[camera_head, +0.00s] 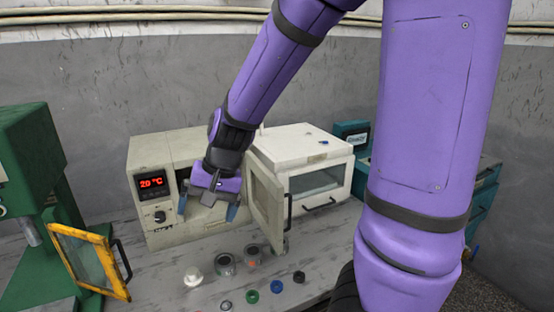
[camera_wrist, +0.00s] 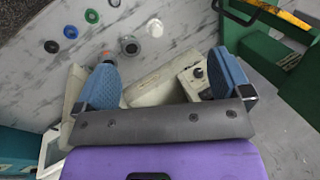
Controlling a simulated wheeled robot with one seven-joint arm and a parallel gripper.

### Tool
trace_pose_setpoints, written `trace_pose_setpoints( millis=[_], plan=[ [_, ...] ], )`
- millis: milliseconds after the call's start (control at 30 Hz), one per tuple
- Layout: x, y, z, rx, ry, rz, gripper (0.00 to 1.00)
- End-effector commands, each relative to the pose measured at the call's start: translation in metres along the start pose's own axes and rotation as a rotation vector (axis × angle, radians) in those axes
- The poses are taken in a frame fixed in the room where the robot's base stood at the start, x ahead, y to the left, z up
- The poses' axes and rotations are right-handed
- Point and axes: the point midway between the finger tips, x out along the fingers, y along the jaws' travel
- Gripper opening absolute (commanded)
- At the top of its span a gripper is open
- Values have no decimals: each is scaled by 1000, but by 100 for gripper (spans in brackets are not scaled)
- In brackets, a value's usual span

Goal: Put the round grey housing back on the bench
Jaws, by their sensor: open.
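Two round grey parts stand on the bench (camera_head: 185,295): one (camera_head: 225,265) with a dark open top, and one (camera_head: 252,254) with a reddish mark beside it. I cannot tell which is the round grey housing. The first also shows in the wrist view (camera_wrist: 130,46); the second is partly behind a finger there (camera_wrist: 105,55). My gripper (camera_head: 207,209) is open, its blue fingers spread in front of the beige oven (camera_head: 165,232), above and apart from the bench parts. The wrist view shows nothing between the fingers (camera_wrist: 165,78). My gripper hides part of the oven's front.
The oven door (camera_head: 265,200) stands open to the right of my gripper. A white flanged part (camera_head: 193,277) and green (camera_head: 250,296), blue (camera_head: 277,287) and black (camera_head: 298,277) rings lie nearby. A green press (camera_head: 30,160) with a yellow-framed guard (camera_head: 88,262) is at left.

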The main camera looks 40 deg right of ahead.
Motion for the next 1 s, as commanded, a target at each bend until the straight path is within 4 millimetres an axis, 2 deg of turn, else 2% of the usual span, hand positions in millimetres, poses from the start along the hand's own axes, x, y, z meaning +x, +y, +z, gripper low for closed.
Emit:
trace_pose_setpoints(
  millis=[33, 200, 400, 600, 800, 1000],
  plan=[
    [-17, 1, 5, -41, 15, -17, 96],
    [-64, 8, 26, -185, 66, -25, 96],
    [-114, 24, 54, -346, 154, 17, 96],
    [-154, 44, 83, -478, 262, 112, 96],
    [-175, 59, 103, -547, 334, 203, 96],
    [-180, 64, 109, -566, 354, 234, 96]
  ],
)
